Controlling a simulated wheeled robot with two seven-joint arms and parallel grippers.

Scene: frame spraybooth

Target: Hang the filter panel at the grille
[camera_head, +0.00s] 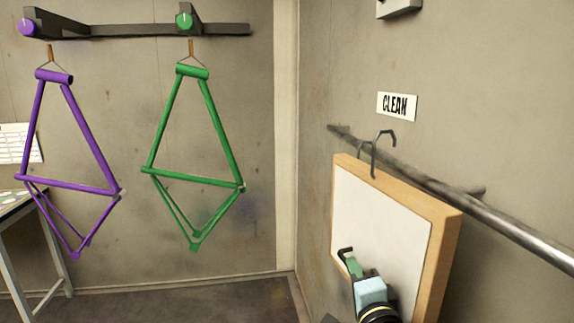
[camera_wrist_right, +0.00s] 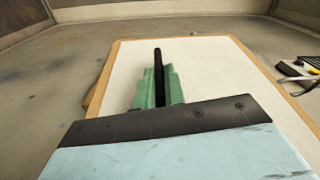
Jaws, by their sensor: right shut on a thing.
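The filter panel (camera_head: 385,222), a white sheet in a wooden frame, stands upright at the right in the head view, beside the wall rail. Dark hooks (camera_head: 378,150) rise from its top edge and overlap the rail (camera_head: 440,188); I cannot tell whether they bear on it. My right gripper (camera_head: 353,265) is shut on a dark handle on the panel's white face, low in the view. In the right wrist view the green fingers (camera_wrist_right: 157,85) close around the dark handle in front of the panel (camera_wrist_right: 215,65). No grille is recognisable. My left gripper is not in view.
A CLEAN sign (camera_head: 396,106) is on the wall above the rail. A purple frame (camera_head: 72,182) and a green frame (camera_head: 212,181) hang from a dark bar (camera_head: 140,30) at the left. A table (camera_head: 30,205) stands at far left. The floor between is clear.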

